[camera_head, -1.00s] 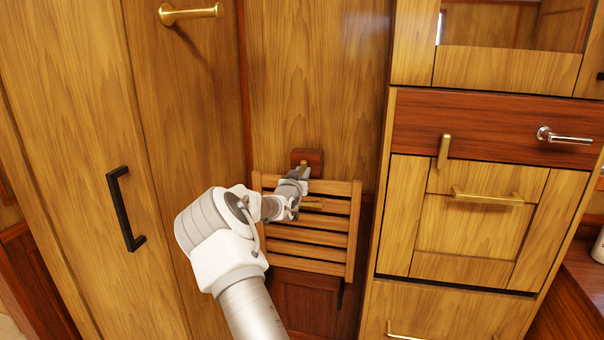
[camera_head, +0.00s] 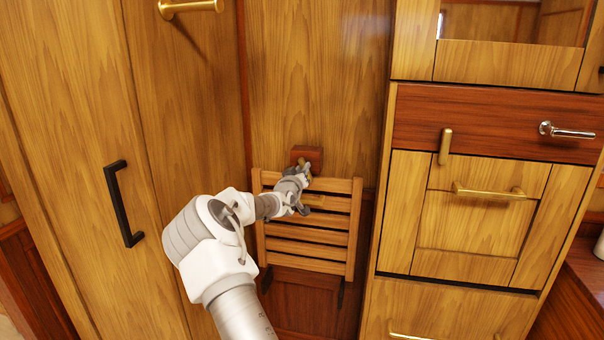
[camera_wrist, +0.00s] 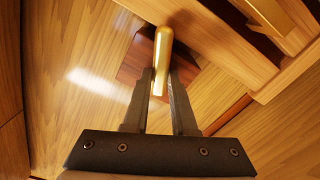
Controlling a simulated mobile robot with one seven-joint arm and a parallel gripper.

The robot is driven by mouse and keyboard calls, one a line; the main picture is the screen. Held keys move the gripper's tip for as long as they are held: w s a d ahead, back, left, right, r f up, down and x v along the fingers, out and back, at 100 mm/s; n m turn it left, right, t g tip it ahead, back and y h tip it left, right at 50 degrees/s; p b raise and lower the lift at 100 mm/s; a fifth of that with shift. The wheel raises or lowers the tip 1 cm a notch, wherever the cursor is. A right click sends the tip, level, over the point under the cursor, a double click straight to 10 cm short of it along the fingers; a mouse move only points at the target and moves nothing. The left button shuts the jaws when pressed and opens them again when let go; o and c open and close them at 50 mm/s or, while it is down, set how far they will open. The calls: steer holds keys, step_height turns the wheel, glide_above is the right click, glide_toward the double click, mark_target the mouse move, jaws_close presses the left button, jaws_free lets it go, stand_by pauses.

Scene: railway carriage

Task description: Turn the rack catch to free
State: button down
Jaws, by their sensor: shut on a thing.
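The rack catch is a small brass lever (camera_wrist: 162,55) on a dark red-brown wooden block (camera_head: 308,153), fixed to the wall panel just above the folded slatted rack (camera_head: 310,250). In the wrist view, my gripper (camera_wrist: 160,73) has one finger on each side of the lever and is shut on it. The lever's rounded end shows between and beyond the fingers. In the head view, my gripper (camera_head: 305,172) is at the block, and my wrist hides much of the catch. The lever's exact angle is hard to tell there.
A cabinet with a brass handle (camera_head: 488,194) stands at right. A door with a black handle (camera_head: 124,204) is at left. The wall above the block is clear.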

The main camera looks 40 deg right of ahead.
steer(key=n+b, duration=0.3)
steer(key=n, duration=0.4)
steer(key=shift+f+n, duration=0.15)
steer(key=shift+n, duration=0.15)
steer(key=n+b, duration=0.2)
steer(key=n, duration=0.3)
steer(key=shift+b, duration=0.4)
steer(key=shift+n, duration=0.4)
steer(key=c, duration=0.7)
jaws_free()
steer(key=p+v, duration=0.1)
steer(key=v, duration=1.6)
steer(key=shift+s+a+p, duration=0.1)
steer(key=shift+s+p, duration=0.1)
steer(key=shift+p, duration=0.1)
